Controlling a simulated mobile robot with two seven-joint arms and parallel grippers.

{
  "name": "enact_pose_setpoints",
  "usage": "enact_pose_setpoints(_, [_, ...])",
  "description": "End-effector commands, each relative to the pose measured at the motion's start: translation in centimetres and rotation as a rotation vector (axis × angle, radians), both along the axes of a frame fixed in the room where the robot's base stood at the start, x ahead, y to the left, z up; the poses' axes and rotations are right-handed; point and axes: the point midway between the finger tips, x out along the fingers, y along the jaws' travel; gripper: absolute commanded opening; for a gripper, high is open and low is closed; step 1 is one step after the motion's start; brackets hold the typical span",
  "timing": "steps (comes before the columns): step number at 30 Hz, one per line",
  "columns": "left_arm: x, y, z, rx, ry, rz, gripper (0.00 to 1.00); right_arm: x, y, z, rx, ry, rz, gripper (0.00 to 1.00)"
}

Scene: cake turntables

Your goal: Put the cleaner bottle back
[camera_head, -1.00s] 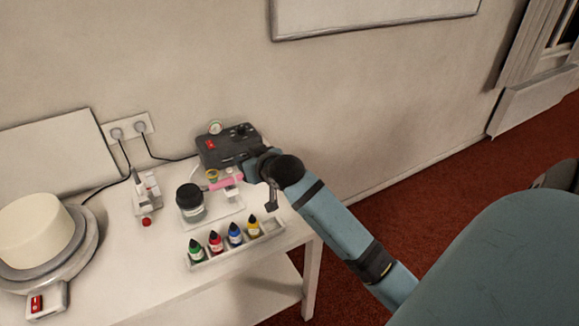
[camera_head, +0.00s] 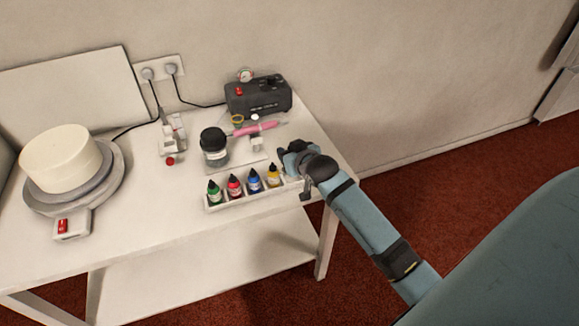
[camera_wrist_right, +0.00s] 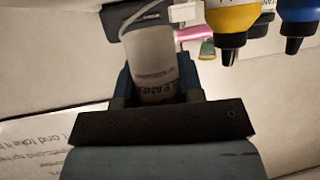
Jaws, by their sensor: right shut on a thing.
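My right gripper (camera_head: 290,160) is at the right end of the white bottle rack (camera_head: 240,202). In the right wrist view it is shut on the whitish cleaner bottle (camera_wrist_right: 152,62), whose label is partly readable. In the head view the gripper hides the bottle and the rack's right end, so I cannot tell whether the bottle touches the rack. The rack holds a green bottle (camera_head: 214,192), a red bottle (camera_head: 235,187), a blue bottle (camera_head: 254,182) and a yellow bottle (camera_head: 273,176). The yellow bottle also shows in the wrist view (camera_wrist_right: 232,18). My left gripper is not in view.
Behind the rack are a dark-lidded jar (camera_head: 215,150) and a pink tool (camera_head: 256,128) on its holder. A black compressor (camera_head: 258,97) stands at the back. A cake (camera_head: 62,153) on a turntable stands left. The table front is clear.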

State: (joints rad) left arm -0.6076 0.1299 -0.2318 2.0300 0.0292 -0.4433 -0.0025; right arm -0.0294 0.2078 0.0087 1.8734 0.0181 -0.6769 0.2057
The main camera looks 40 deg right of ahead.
Motion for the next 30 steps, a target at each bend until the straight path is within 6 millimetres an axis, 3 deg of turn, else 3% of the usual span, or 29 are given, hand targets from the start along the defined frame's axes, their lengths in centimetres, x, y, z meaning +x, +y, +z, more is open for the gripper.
enact_pose_setpoints(7, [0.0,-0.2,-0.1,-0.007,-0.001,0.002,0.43,0.0,0.0,-2.0,0.0,0.001,0.0,0.24])
enact_pose_setpoints(14, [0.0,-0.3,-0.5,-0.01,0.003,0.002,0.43,0.0,0.0,-5.2,0.0,0.002,-0.001,0.24])
enact_pose_setpoints(26, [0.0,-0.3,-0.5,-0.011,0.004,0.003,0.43,0.0,0.0,-5.7,0.0,0.001,-0.001,0.24])
enact_pose_setpoints(27, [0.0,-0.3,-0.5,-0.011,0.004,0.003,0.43,0.0,0.0,-5.7,0.0,0.0,-0.001,0.44])
enact_pose_setpoints(30, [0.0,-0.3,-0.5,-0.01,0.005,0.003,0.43,0.0,0.0,-5.7,0.0,0.0,-0.001,0.45])
